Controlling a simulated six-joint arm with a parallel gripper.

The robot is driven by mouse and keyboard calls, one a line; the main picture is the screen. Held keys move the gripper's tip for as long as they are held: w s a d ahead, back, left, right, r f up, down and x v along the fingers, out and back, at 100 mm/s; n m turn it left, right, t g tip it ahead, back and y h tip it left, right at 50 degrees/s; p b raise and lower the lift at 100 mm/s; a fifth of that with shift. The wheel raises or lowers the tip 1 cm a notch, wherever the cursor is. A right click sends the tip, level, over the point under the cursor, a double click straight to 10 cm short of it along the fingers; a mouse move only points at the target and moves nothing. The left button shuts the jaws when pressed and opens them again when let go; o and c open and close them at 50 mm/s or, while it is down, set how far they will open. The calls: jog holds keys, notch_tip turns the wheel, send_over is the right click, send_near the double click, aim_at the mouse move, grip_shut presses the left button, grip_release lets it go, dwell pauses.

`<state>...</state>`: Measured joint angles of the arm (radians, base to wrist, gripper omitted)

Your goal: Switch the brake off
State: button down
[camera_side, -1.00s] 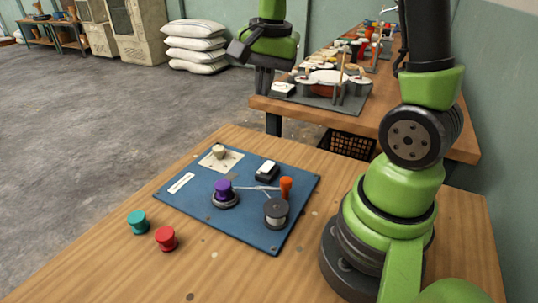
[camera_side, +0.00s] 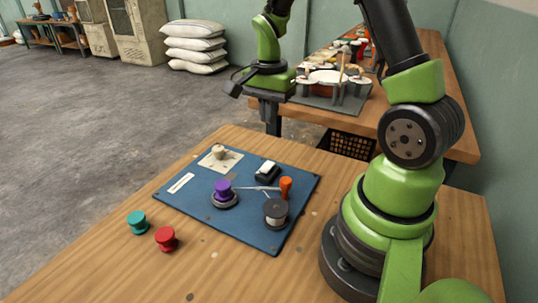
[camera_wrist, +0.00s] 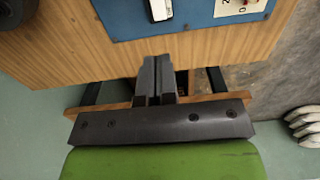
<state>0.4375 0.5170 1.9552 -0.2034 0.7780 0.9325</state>
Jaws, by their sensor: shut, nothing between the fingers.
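The blue board (camera_side: 190,207) lies on the wooden table. A black switch block with a white top (camera_side: 267,170) sits near its far right edge; part of it shows at the top of the wrist view (camera_wrist: 159,9). A cream knob on a pale marked plate (camera_side: 219,153) is at the far left of the board; the plate (camera_wrist: 228,9) also shows in the wrist view. I cannot read which control is the brake. My gripper (camera_wrist: 155,62) is shut and empty, beyond the board's far edge and above it, touching nothing.
The board also carries a purple spool (camera_side: 222,189), an orange-handled part (camera_side: 286,186) and a grey-white spool (camera_side: 276,211). Teal (camera_side: 137,221) and red (camera_side: 166,238) spools stand on the near left table. A cluttered bench (camera_side: 450,140) is behind.

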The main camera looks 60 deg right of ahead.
aim_at(269, 163)
notch_tip(269, 163, down, 11)
jog(key=shift+f, duration=0.15)
dwell(0.5)
